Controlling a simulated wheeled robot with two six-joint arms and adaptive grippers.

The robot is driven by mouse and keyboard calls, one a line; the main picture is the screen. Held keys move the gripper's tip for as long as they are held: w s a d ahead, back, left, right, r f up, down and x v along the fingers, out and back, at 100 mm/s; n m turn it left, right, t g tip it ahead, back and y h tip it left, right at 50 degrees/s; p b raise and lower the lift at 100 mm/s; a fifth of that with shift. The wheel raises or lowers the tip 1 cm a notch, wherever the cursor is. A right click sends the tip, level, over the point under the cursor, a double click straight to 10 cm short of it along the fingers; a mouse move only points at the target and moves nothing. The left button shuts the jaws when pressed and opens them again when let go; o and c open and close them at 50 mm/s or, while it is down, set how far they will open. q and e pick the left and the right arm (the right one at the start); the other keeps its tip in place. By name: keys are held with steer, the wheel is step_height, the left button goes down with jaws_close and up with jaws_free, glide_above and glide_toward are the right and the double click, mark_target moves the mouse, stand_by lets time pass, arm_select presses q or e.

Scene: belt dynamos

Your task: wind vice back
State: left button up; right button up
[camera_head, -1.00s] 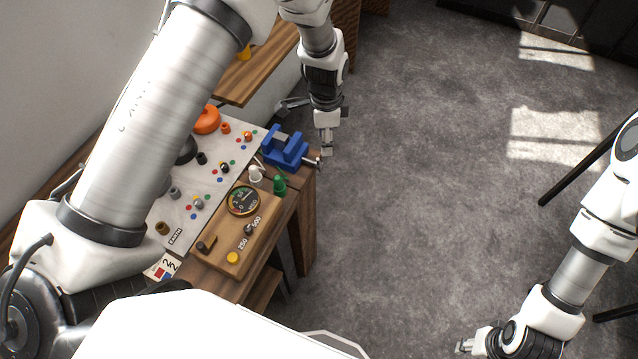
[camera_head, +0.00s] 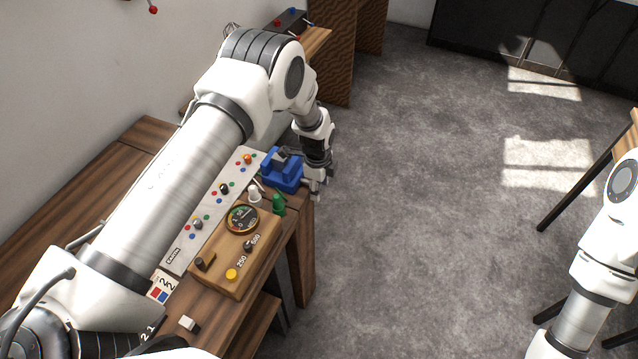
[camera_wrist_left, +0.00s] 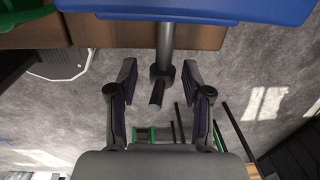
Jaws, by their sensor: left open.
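The blue vice (camera_head: 282,172) sits at the right end of the bench, beside a white and a green bottle-like piece. In the left wrist view its blue body (camera_wrist_left: 200,8) fills the top, and its grey screw with the handle end (camera_wrist_left: 163,72) points down between my fingers. My left gripper (camera_head: 316,190) is at the vice's screw end, off the bench's edge. In the left wrist view my left gripper (camera_wrist_left: 160,85) is open, one finger on each side of the screw end, with gaps visible on both sides. My right gripper is out of the frames; only its arm shows at right.
The wooden meter box (camera_head: 232,250) with a dial and yellow knob stands close to the vice. A pale panel with coloured terminals (camera_head: 215,200) lies under my left arm. The green piece (camera_head: 278,203) is near the gripper. Open grey floor lies right of the bench.

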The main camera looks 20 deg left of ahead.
arm_select(q)
steer(key=shift+w+f, duration=0.15)
steer(key=shift+f, duration=0.1)
steer(key=shift+c, duration=1.4)
jaws_close()
steer(key=shift+t, duration=0.4)
